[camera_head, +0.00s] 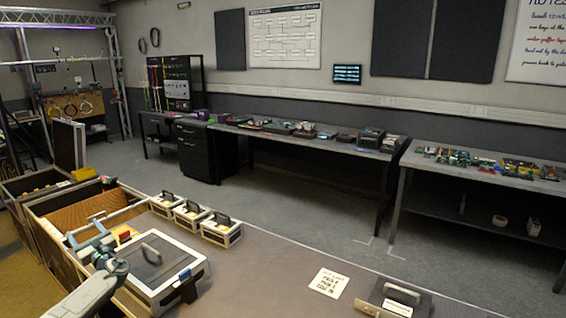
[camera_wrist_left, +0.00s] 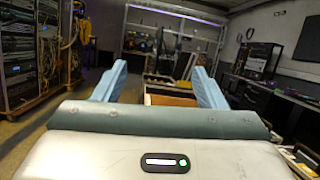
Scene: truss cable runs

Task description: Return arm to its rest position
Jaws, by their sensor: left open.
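My left arm (camera_head: 88,292) comes in at the lower left of the head view, above the bench by a grey-lidded white case. My left gripper (camera_head: 84,234) is beyond its wrist, over the near side of an open crate. In the left wrist view the two light blue fingers of the left gripper (camera_wrist_left: 159,84) stand wide apart with nothing held between them. My right arm and right gripper are in neither view.
The grey-lidded white case (camera_head: 151,262) is close beside my left arm. The open wooden crate (camera_head: 45,211) and several small white cases (camera_head: 192,215) stand near it. A handled plate (camera_head: 396,299) and a paper note (camera_head: 328,283) lie to the right. The bench between is clear.

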